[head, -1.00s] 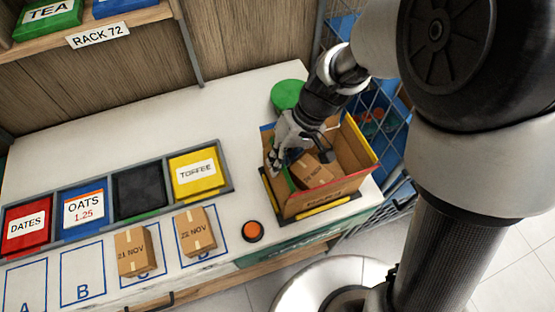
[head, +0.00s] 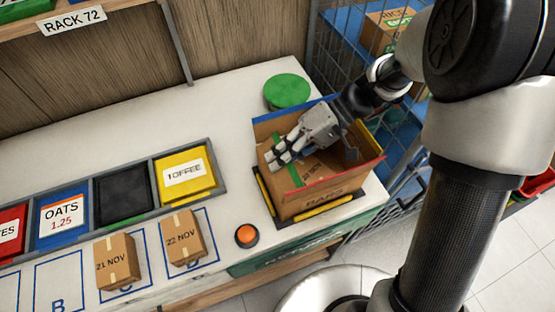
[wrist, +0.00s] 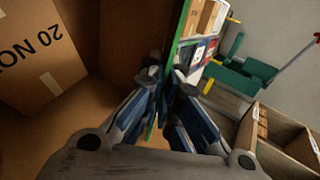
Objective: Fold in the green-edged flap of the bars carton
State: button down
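The open bars carton (head: 318,205) stands at the right end of the counter, with a brown "20 NOV" box (wrist: 38,62) inside. Its green-edged flap (wrist: 176,38) shows nearly edge-on in the wrist view, its green edge running down between my fingers. My gripper (head: 273,157) reaches across the carton from the right, its fingertips at the carton's left side. In the wrist view my gripper (wrist: 165,85) has one finger on each side of the flap, close to it. I cannot tell whether both fingers press on it. My gripper hides part of the flap.
The red-edged flap (head: 335,183) and yellow-edged flap (head: 365,137) stand open. A green round lid (head: 287,91) stands behind the carton. An orange button (head: 247,236) and dated boxes (head: 183,237) are on the counter to the left. A wire cage (head: 335,50) stands behind at right.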

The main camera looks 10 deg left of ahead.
jog(key=shift+d+f+g+y+b, duration=0.15)
jog(key=shift+g+y+b, duration=0.15)
jog(key=shift+y, duration=0.2)
jog(key=c, duration=1.9)
grip_release()
notch_tip(320, 180, up, 10)
